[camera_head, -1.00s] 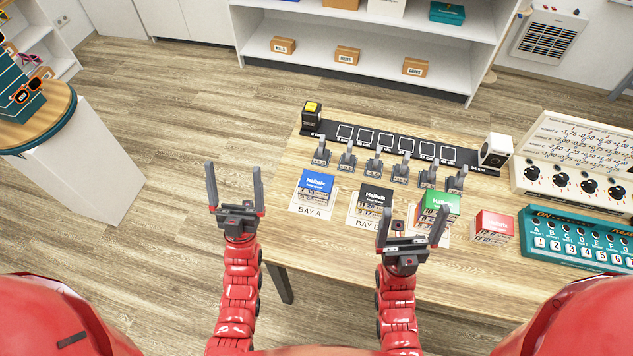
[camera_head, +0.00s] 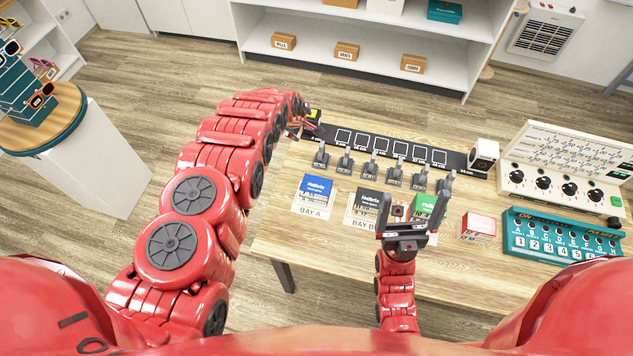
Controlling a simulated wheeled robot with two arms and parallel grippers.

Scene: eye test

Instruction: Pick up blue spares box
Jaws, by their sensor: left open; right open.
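The blue spares box (camera_head: 316,189) stands on the table on the card marked BAY A, with nothing gripping it. My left gripper (camera_head: 305,124) is at the table's far left corner, close beside a black block with a yellow top (camera_head: 313,117). It is small and partly hidden by its arm; I cannot tell whether it touches the block. It is open. My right gripper (camera_head: 414,198) is open and empty, fingers up, in front of the green box (camera_head: 427,205), which it partly hides. It is to the right of the blue box.
A black box (camera_head: 372,202) stands on BAY B and a red box (camera_head: 479,226) further right. Several grey clips (camera_head: 345,162) stand behind the boxes, before a black marked strip (camera_head: 392,147). A teal switch panel (camera_head: 560,238) and a cream dial panel (camera_head: 567,165) fill the right side.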

